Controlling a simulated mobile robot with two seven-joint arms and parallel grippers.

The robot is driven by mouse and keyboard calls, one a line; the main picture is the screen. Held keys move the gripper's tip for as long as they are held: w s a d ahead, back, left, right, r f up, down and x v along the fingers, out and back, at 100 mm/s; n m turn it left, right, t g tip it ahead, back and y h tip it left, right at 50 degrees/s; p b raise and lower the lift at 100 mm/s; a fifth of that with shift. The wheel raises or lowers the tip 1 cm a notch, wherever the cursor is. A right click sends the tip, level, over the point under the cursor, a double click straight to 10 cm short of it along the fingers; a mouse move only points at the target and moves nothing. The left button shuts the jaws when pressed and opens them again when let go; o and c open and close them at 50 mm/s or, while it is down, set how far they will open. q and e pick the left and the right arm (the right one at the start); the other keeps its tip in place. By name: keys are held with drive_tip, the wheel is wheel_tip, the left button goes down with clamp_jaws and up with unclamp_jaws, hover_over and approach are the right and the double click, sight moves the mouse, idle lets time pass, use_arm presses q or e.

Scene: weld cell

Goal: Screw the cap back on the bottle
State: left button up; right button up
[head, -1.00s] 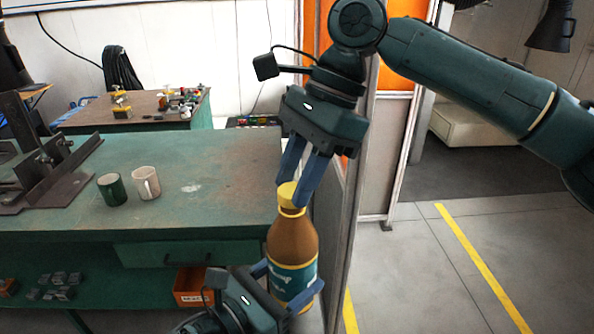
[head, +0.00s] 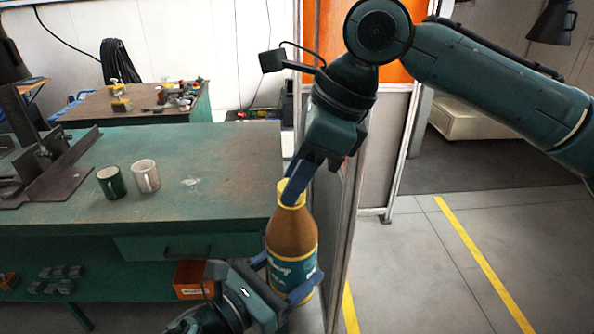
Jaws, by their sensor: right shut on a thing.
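The brown bottle (head: 290,235), with a yellow neck and a teal label, stands upright in the air in front of the bench's right end. My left gripper (head: 290,285) has a finger on each side of its lower body and is shut on it. The yellow cap (head: 282,188) is at the top of the bottle, partly hidden by the fingers. My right gripper (head: 292,192) comes down from above, tilted, and is shut on the cap. The cap looks seated on the neck, but I cannot tell how tight it is.
A green workbench (head: 225,165) holds a green mug (head: 111,183), a white mug (head: 146,176) and a dark metal fixture (head: 50,172). An orange bin (head: 189,280) sits on its lower shelf. A partition panel (head: 345,215) stands just right of the bottle. Floor beyond is clear.

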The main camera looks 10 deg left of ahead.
drive_tip(key=o, duration=0.9)
drive_tip(key=shift+r, duration=2.3)
drive_tip(key=shift+c, duration=0.2)
